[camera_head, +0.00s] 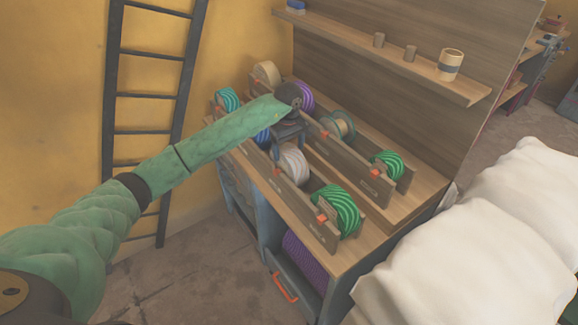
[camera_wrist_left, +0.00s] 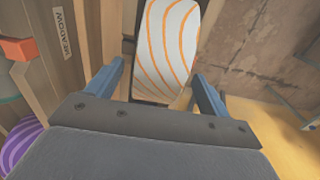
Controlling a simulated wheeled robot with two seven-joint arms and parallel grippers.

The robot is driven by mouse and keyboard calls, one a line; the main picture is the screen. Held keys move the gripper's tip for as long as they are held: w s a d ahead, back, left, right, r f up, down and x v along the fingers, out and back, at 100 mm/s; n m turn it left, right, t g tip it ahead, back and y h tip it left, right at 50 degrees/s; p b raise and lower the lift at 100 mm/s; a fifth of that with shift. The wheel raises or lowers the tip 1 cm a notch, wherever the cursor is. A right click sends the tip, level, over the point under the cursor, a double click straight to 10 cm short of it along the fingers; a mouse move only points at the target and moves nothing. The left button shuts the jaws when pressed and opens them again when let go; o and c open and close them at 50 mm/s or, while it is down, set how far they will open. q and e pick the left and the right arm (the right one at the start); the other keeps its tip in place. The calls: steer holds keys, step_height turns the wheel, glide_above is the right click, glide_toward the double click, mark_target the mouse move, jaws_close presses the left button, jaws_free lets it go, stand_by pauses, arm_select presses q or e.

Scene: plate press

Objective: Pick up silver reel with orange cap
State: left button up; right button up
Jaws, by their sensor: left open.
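The silver-white reel (camera_head: 292,165) sits in the front row of the wooden reel rack, between a blue reel and a green one. A small orange piece shows at its mount. In the left wrist view the reel (camera_wrist_left: 168,45) is pale with thin orange stripes. My left gripper (camera_head: 287,143) is over the rack just behind and above this reel and partly hides the reels around it. In the wrist view its open blue fingers (camera_wrist_left: 158,72) stand to either side of the reel's lower part, with nothing clearly gripped. My right gripper is not in view.
A green reel (camera_head: 337,208) is at the front right, and a smaller green one (camera_head: 387,165) behind. A purple reel (camera_head: 305,97) and a tan reel (camera_head: 267,74) stand in the back row. A wooden shelf (camera_head: 385,55) overhangs behind. White padded bulk (camera_head: 480,240) fills the right.

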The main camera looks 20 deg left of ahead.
arm_select(q)
steer(key=shift+f, duration=0.9)
jaws_close()
steer(key=shift+r, duration=0.1)
steer(key=shift+r, duration=0.1)
